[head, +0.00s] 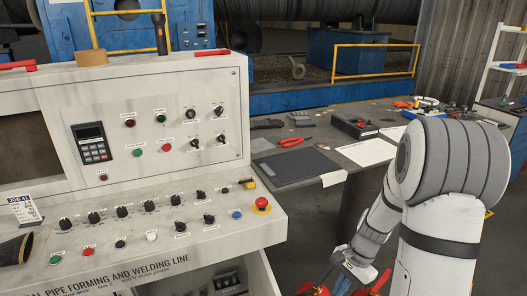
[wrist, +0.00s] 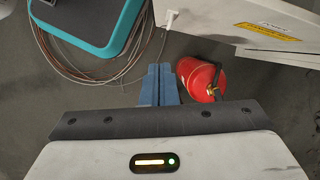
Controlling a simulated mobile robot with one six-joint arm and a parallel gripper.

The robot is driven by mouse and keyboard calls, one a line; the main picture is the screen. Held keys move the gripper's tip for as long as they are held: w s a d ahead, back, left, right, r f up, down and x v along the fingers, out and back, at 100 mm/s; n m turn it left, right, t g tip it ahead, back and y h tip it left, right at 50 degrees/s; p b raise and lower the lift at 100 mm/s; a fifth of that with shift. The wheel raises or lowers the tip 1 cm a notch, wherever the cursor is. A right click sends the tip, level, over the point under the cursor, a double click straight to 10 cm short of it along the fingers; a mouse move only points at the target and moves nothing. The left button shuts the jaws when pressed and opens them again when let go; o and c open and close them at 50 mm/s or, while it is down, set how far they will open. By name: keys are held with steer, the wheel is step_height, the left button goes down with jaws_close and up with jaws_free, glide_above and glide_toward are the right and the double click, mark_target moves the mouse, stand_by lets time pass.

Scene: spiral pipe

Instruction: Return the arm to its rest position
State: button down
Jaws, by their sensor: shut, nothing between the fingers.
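My arm (head: 440,180) is in the right of the head view, white with grey bands. It bends down beside the console toward the bottom edge. In the wrist view my gripper (wrist: 159,72) shows as two blue-grey fingers pressed together with nothing between them. It points down toward the grey floor. In the head view the fingers are low and partly cut off by the frame edge.
A red fire extinguisher (wrist: 195,78) is close right of my fingers in the wrist view. Cables (wrist: 85,75) and a teal-edged case (wrist: 92,25) lie left. The white control console (head: 160,215) and the workbench (head: 310,165) stand in the head view.

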steer(key=s+a+r+n+t+h, duration=0.1)
steer(key=s+a+r+n, duration=0.1)
steer(key=s+r+n, duration=0.2)
steer(key=s+a+r+n+t+h+p, duration=0.1)
steer(key=s+a+r+n, duration=0.1)
steer(key=r, duration=0.8)
steer(key=s+a+r+n+t+h+p, duration=0.1)
steer(key=s+a+r+n+t, duration=0.1)
steer(key=s+r+n, duration=0.3)
step_height(320, 180, up, 2)
steer(key=shift+s+a+n, duration=0.25)
steer(key=shift+s+n, duration=0.05)
steer(key=shift+s, duration=0.4)
